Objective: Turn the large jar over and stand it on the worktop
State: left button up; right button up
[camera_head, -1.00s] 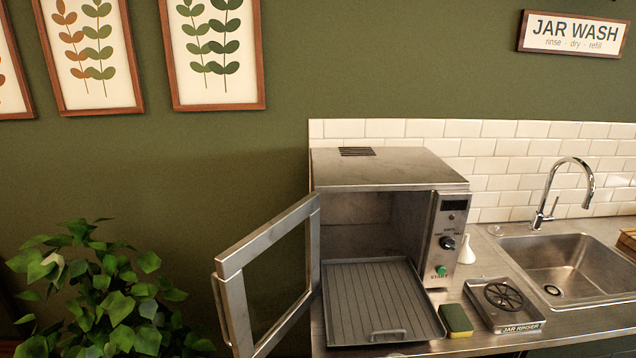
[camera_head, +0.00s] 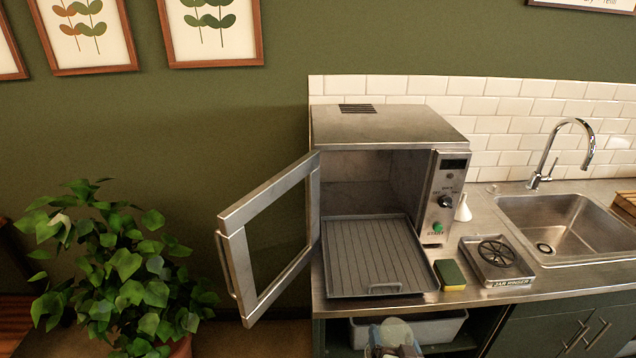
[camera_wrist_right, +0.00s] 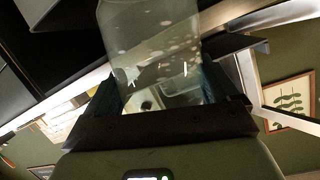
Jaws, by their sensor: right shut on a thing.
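The large jar (camera_wrist_right: 150,40) is clear glass with pale specks or reflections on it. It fills the upper middle of the right wrist view. My right gripper (camera_wrist_right: 162,88) is shut on it, with a dark finger on each side. In the head view the jar (camera_head: 398,332) shows as a pale, see-through round shape at the bottom edge. My right gripper (camera_head: 392,351) is partly cut off there, in front of the cabinet and below the worktop's front edge. I cannot tell which end of the jar is up. The worktop (camera_head: 480,294) is metal. My left gripper is not in view.
A steel washer (camera_head: 385,125) stands open, its door (camera_head: 232,222) swung left and a ribbed tray (camera_head: 370,255) out front. A sponge (camera_head: 450,273), jar rinser (camera_head: 497,262) and white funnel (camera_head: 463,208) stand right of it. The sink (camera_head: 560,225) is farther right. A grey tub (camera_head: 445,327) sits below.

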pick_arm(q)
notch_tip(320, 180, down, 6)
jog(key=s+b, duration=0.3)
jog(key=b, duration=0.2)
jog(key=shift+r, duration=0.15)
pick_arm(e)
jog(key=s+r, duration=0.1)
jog(key=s, duration=0.1)
jog(key=s+r, duration=0.3)
jog(key=s, duration=0.2)
jog(key=shift+s+d+r, duration=0.1)
jog(key=shift+d+r, duration=0.05)
jog(key=shift+r, duration=0.25)
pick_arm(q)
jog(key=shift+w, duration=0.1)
